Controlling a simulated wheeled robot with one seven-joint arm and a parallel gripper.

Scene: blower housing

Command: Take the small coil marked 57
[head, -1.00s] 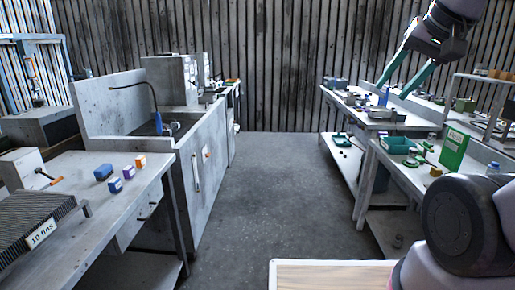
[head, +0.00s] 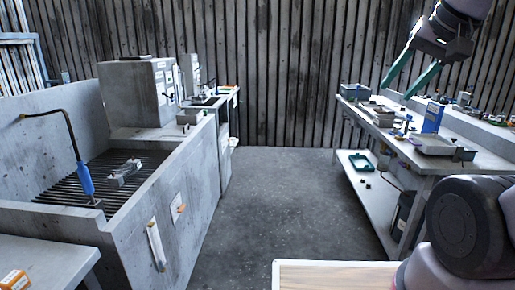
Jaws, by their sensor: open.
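I cannot make out a coil marked 57 in the head view; the small parts on the benches are too small to read. My gripper (head: 408,78) is at the upper right, raised in the air, with its two green fingers apart and nothing between them. It appears in front of the back wall, above the right-hand bench (head: 468,160) in the picture.
A sink unit with a slatted grate (head: 70,190) and blue-handled hose (head: 86,178) stands at left. Beyond it is a grey cabinet (head: 135,95). A blue box (head: 433,117) and trays stand on the right bench. The floor aisle (head: 270,200) between is clear.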

